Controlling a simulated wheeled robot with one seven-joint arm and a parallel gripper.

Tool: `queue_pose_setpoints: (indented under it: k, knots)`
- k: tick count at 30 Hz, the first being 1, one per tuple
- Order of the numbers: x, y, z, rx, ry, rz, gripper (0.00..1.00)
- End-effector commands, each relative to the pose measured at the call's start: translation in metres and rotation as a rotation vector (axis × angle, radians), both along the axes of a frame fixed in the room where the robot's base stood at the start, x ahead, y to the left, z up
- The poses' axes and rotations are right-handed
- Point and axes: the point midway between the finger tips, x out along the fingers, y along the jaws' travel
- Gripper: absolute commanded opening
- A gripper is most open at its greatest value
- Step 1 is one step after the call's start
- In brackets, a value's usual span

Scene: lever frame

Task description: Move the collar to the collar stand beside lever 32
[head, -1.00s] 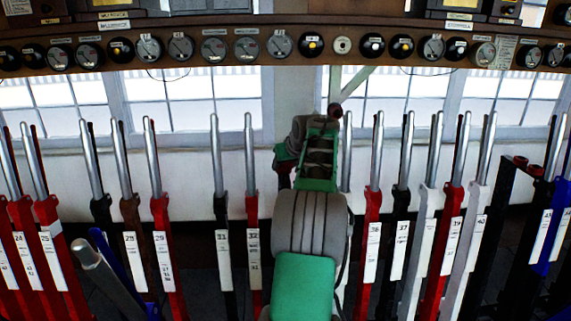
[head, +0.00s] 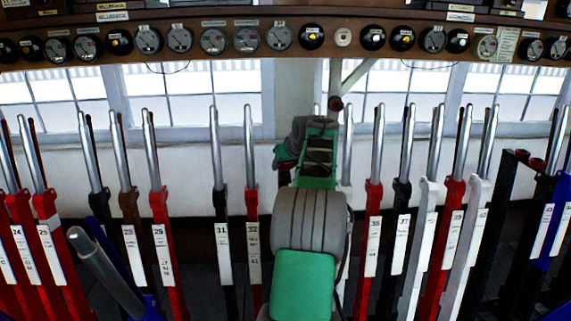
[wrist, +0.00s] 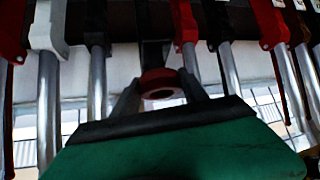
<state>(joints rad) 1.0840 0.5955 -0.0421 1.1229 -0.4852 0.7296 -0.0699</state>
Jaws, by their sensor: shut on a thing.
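My gripper (wrist: 158,92) is shut on the red ring-shaped collar (wrist: 160,76), seen between the two dark fingers in the wrist view. Lever 32 (head: 252,240) is red with a white number plate and stands left of my arm, to the right of black lever 31 (head: 223,240). In the wrist view a dark post (wrist: 152,50) shows behind the collar; I cannot tell if it is the collar stand. My arm hides part of the lever row.
Levers stand close on both sides, among them lever 36 (head: 372,240) and lever 29 (head: 162,240). A black frame (head: 500,200) with dark red pieces stands at right. A shelf of dials (head: 210,40) runs above. A grey handle (head: 100,265) rises at front left.

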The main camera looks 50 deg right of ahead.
Motion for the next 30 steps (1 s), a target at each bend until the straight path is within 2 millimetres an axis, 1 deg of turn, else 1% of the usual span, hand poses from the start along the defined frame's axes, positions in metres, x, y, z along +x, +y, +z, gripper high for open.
queue_pose_setpoints:
  k: [24,30]
  knots:
    - [0.000,0.000,-0.025,-0.001,-0.002,0.000,0.15]
    - [0.000,0.000,-0.027,-0.001,-0.002,0.000,0.15]
